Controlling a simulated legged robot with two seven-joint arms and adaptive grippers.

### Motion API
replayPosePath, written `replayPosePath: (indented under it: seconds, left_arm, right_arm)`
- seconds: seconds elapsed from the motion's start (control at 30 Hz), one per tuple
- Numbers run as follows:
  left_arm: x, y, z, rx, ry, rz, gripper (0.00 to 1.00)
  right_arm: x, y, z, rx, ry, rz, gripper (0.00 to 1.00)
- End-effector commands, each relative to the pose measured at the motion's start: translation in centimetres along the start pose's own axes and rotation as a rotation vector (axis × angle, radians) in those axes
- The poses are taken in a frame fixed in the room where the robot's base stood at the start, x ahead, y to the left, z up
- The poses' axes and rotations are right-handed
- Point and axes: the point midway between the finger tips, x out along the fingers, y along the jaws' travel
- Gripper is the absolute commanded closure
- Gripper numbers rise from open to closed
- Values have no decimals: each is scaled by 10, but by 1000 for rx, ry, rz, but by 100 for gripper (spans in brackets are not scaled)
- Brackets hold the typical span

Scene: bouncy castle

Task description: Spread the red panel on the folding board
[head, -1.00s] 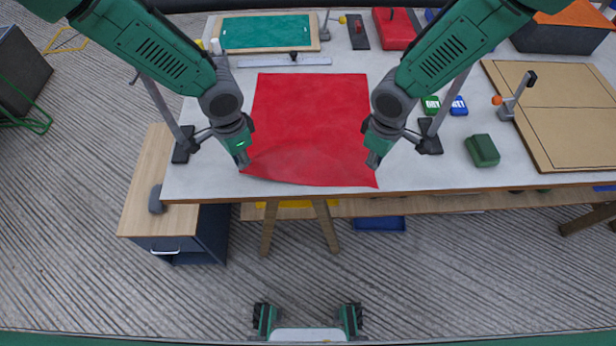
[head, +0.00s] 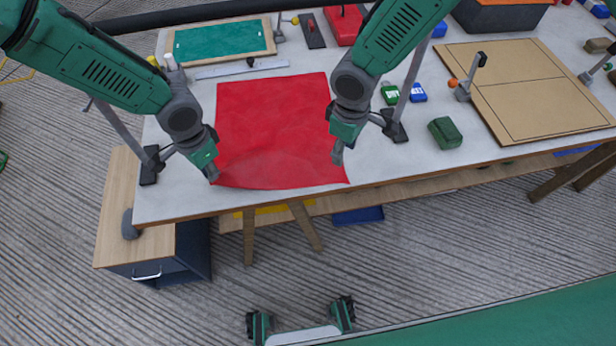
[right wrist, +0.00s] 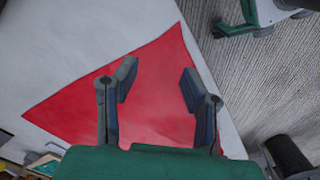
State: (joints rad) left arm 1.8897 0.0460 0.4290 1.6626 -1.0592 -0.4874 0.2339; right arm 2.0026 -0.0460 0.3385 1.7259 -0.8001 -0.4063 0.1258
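The red panel (head: 270,120) lies spread on the white table in the head view, with a paler bulge near its front edge. It also shows under my right gripper in the right wrist view (right wrist: 150,90). The folding board (head: 535,90), tan with a crease line, lies at the table's right. My left gripper (head: 211,174) is at the panel's front left corner; its fingers are too small to tell open from shut. My right gripper (head: 337,156) is near the front right corner. In the right wrist view its fingers (right wrist: 158,85) are apart with nothing held between them.
Clamp stands rise near both grippers, at left (head: 150,165) and right (head: 396,128). A green block (head: 445,133) and small green and blue boxes lie between panel and board. A ruler (head: 242,68) and green framed board (head: 220,40) lie behind the panel.

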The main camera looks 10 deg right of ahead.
Motion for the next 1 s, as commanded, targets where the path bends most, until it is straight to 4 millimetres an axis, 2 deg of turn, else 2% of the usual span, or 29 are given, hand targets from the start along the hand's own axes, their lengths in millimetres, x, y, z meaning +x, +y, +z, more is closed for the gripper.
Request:
replayPosePath:
  seconds: [0.03, 0.1, 0.23, 0.8, 1.0]
  left_arm:
    - [0, 0, 0, 0, 0, 0, 100]
    - [0, 0, 0, 0, 0, 0, 100]
    - [0, 0, 0, 0, -1, 0, 100]
    - [0, 0, 0, 0, 0, 0, 100]
    - [0, 0, 0, 0, 0, 0, 100]
  right_arm:
    - [-12, -2, 1, 17, 1, 2, 61]
    - [-22, -4, 4, 38, 0, 2, 61]
    - [-24, -7, 6, 57, -2, 0, 61]
    - [51, -7, 6, 56, -3, 0, 61]
    - [67, -6, 5, 56, -2, 0, 61]
